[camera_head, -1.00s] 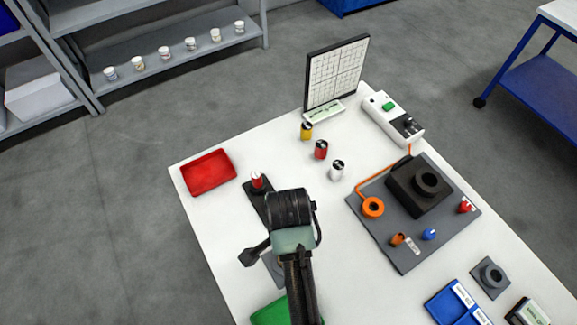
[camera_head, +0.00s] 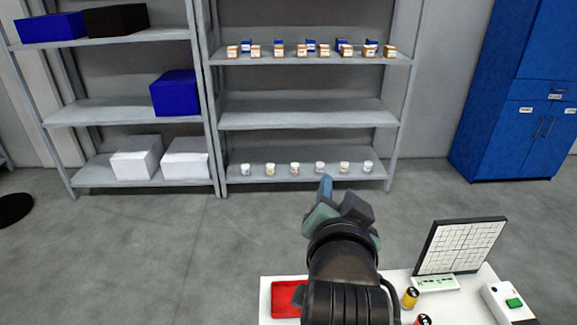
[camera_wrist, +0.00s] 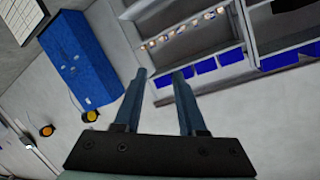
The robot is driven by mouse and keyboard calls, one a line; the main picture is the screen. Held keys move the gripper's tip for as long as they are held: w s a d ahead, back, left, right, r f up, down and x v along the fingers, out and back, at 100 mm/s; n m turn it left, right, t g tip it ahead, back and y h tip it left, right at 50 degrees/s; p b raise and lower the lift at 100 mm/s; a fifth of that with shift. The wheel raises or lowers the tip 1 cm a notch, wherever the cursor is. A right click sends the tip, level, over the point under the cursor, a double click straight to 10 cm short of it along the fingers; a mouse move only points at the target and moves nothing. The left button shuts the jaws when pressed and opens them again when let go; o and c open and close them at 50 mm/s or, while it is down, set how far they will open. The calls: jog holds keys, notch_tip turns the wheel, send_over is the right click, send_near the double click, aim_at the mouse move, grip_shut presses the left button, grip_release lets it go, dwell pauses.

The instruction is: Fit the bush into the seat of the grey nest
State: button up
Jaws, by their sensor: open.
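Neither the grey nest nor its seat shows in the current views. I cannot pick out the bush among the things in view. My gripper (camera_head: 326,190) is raised in front of the shelving in the head view. In the wrist view, its two blue-grey fingers (camera_wrist: 160,74) stand apart with nothing between them, pointing toward the cabinet and shelves.
The white table (camera_head: 400,290) shows only its far end, with a red tray (camera_head: 287,299), a yellow can (camera_head: 409,297), a gridded board (camera_head: 461,246) and a green-buttoned box (camera_head: 508,303). Shelving (camera_head: 310,117) holds small boxes and white jars (camera_head: 320,167). A blue cabinet (camera_head: 530,95) stands right.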

jog(key=s+a+r+n+t, duration=0.2)
jog(key=s+r+t, duration=0.2)
jog(key=r, duration=0.6)
jog(key=s+a+r+n+t+y, duration=0.1)
jog(key=s+a+r+n+t, duration=0.2)
jog(key=r, duration=0.7)
jog(key=s+a+r+n+t+y, duration=0.1)
jog(key=s+r+t, duration=0.4)
jog(key=r, duration=0.6)
jog(key=shift+s+a+n, duration=0.7)
jog(key=shift+s+n, duration=0.2)
jog(key=shift+s, duration=0.25)
notch_tip(320, 180, down, 6)
jog(key=b, duration=0.6)
jog(key=shift+a+f, duration=0.1)
